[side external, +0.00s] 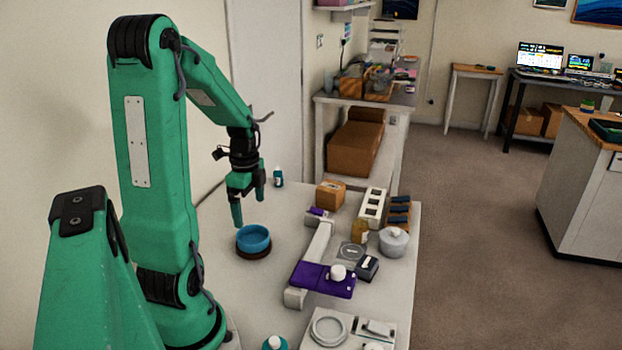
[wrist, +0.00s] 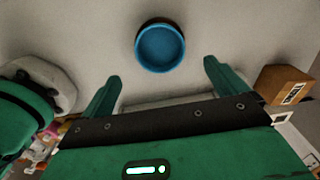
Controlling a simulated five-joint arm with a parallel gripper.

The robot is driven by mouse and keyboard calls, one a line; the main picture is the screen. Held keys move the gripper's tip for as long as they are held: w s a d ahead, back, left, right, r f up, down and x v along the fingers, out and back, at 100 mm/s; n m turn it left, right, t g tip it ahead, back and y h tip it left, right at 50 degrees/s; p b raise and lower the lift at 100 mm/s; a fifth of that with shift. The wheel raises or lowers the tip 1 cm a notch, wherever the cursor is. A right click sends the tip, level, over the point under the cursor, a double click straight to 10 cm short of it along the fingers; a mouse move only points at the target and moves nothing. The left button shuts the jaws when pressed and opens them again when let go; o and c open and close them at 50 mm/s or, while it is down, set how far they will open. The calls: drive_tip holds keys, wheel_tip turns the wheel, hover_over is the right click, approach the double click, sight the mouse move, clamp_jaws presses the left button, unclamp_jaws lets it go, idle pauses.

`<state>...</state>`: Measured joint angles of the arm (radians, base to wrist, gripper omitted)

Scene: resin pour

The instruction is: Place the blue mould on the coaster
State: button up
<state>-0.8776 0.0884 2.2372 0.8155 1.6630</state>
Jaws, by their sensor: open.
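The blue mould (side external: 253,237) is a shallow round dish on the white table. It sits upright on the dark brown round coaster (side external: 253,254), whose edge shows below it. In the wrist view the mould (wrist: 160,48) is beyond the fingertips, with a dark sliver of the coaster (wrist: 152,22) along its far edge. My gripper (side external: 249,208) is open and empty, above the mould and apart from it. In the wrist view its two fingers (wrist: 162,76) are spread wide with nothing between them. Most of the coaster is hidden under the mould.
A purple and white device (side external: 322,280) stands right of the mould. A cardboard box (side external: 330,195), a white rack (side external: 371,207), an amber jar (side external: 359,231) and a lidded grey pot (side external: 393,242) are farther right. A teal bottle (side external: 278,177) stands behind. The table around the mould is clear.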

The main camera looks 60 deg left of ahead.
drive_tip(key=shift+r, duration=1.55)
drive_tip(key=d+r+n+t, duration=0.2)
drive_tip(key=d+r+n, duration=0.2)
drive_tip(key=d, duration=0.8)
drive_tip(key=w+d+r+n+t, duration=0.1)
drive_tip(key=d+r+n+t, duration=0.2)
drive_tip(key=d, duration=1)
wheel_tip(320, 180, up, 4)
drive_tip(key=shift+w+f+n+t, duration=0.25)
drive_tip(key=shift+n+t, duration=0.05)
drive_tip(key=shift+n, duration=0.7)
